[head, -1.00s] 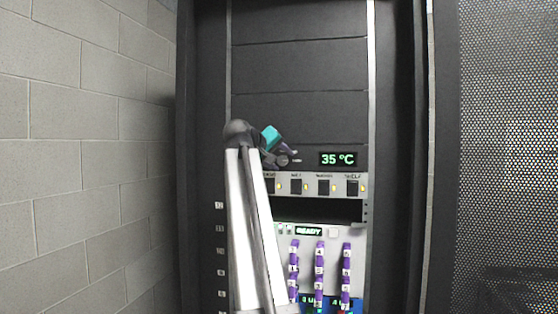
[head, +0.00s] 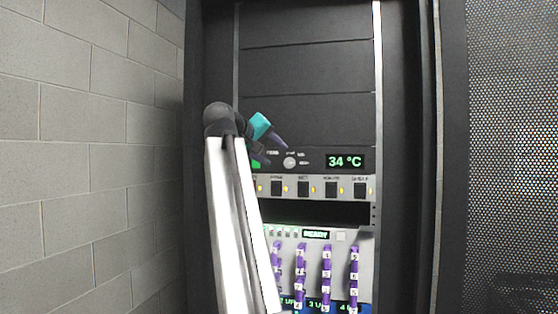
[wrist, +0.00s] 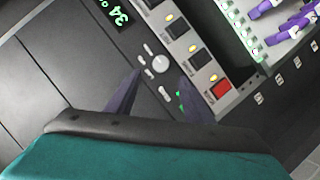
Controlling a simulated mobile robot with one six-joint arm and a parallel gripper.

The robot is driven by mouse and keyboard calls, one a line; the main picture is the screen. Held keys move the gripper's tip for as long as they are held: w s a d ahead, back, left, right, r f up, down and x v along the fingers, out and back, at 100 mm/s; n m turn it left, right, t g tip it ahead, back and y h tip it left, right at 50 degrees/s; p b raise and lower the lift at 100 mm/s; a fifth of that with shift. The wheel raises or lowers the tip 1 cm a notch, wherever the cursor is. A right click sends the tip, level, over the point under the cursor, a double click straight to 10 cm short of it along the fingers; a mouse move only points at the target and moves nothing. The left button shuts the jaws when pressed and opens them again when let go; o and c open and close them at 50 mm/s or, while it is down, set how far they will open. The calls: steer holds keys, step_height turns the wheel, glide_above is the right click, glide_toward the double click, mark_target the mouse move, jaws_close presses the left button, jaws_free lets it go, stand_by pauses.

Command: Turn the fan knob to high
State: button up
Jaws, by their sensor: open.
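The fan knob (head: 290,162) is a small round light-grey knob on the dark panel, left of the green temperature display (head: 345,161) reading 34 °C. Small white marks (head: 304,163) surround it; I cannot read its setting. My gripper (head: 274,152) is just left of the knob in the head view, with its dark purple fingers apart and empty. In the wrist view the knob (wrist: 161,64) shows just past the fingertips, between the lines of the two fingers (wrist: 160,76). I see no contact with the knob.
A row of black switches (head: 303,188) with amber lights runs below the knob. In the wrist view a red switch (wrist: 222,90) is near the right finger. A block wall (head: 90,150) stands at left.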

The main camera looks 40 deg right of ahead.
steer(key=shift+p+v, duration=0.4)
steer(key=shift+v, duration=1.5)
